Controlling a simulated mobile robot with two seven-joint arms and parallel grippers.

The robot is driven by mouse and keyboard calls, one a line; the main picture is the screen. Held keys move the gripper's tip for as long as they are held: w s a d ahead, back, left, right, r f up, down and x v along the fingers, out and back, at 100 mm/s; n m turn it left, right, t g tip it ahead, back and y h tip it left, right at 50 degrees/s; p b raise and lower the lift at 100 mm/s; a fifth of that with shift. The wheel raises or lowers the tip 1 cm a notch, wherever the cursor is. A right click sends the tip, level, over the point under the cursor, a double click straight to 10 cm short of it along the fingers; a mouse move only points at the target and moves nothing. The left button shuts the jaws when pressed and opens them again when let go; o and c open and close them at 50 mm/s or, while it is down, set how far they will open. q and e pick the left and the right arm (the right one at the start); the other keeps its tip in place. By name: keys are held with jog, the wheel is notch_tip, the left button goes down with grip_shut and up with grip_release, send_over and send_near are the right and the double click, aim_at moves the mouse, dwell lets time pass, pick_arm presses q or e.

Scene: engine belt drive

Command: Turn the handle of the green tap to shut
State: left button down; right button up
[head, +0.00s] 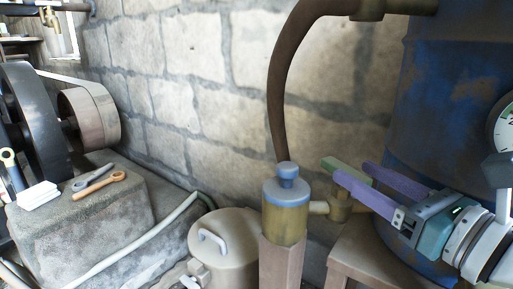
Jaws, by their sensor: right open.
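The green tap handle (342,167) is a flat light-green bar on top of a brass tap (340,207), right of centre in the head view. It slants from upper left to lower right. My right gripper (353,170) reaches in from the right with two purple fingers, open. The near fingertip overlaps the handle in the picture, and the far one is just beyond it. The handle's right end is partly hidden by the near finger. I cannot tell whether they touch. My left gripper is not in view.
A yellow container with a blue lid (285,212) stands on a wooden post left of the tap. A brown hose (283,80) arches above. The blue barrel (425,115) is close on the right. A wooden stool (365,255) is below. A lidded pot (227,255) stands lower left.

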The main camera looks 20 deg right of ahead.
aim_at(326, 157)
jog(key=shift+w+f, duration=0.1)
jog(key=shift+w, duration=0.2)
jog(key=shift+w+a+b, duration=0.2)
jog(key=shift+w+a, duration=0.05)
jog(key=shift+w, duration=0.8)
jog(key=shift+w+a+b, duration=0.15)
jog(key=shift+w+a, duration=0.05)
jog(key=shift+w, duration=0.8)
jog(key=shift+w+a+b, duration=0.2)
jog(key=shift+w+a, duration=0.05)
jog(key=shift+w, duration=0.8)
jog(key=shift+c, duration=0.4)
grip_shut()
